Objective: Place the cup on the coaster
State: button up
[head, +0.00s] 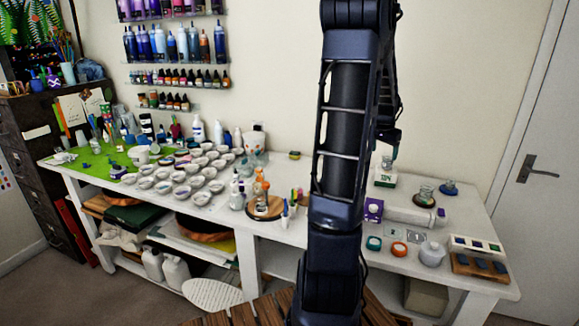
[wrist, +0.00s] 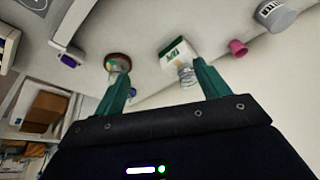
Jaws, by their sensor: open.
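A small clear glass cup (head: 387,162) stands on a white and green box (head: 384,181) at the back of the white table. In the wrist view the cup (wrist: 187,76) shows beside the right fingertip, near the box (wrist: 172,50). A round brown coaster (head: 416,204) lies right of the box with another clear glass (head: 426,191) on it; it also shows by the left fingertip in the wrist view (wrist: 118,56). A round blue coaster (head: 455,191) lies farther right with a small item on it. My gripper (wrist: 160,70) is open, its teal fingers wide apart; I see nothing held.
A white roll (head: 415,215) and purple box (head: 373,210) lie in front. A white jar (head: 432,254) and wooden tray (head: 480,267) are at the front right. A pink cup (wrist: 238,48) and a grey tin (wrist: 274,15) show in the wrist view. My arm hides the table's middle.

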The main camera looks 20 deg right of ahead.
jog(key=a+r+n+t+y, duration=0.1)
jog(key=a+r+n, duration=0.25)
jog(key=a, duration=1.05)
jog(key=a+r+n+t+y, duration=0.1)
jog(key=a+r+n, duration=0.3)
jog(key=a, duration=0.9)
jog(key=s+a+n, duration=0.3)
jog(key=s+a, duration=0.3)
jog(key=a, duration=0.3)
jog(key=s+a+n+y, duration=0.1)
jog(key=s+a+n, duration=0.2)
jog(key=s+a, duration=0.4)
jog(key=a+r, duration=0.1)
jog(key=a, duration=0.2)
jog(key=shift+s+a+n, duration=0.2)
jog(key=shift+s+n, duration=0.05)
jog(key=shift+n, duration=0.1)
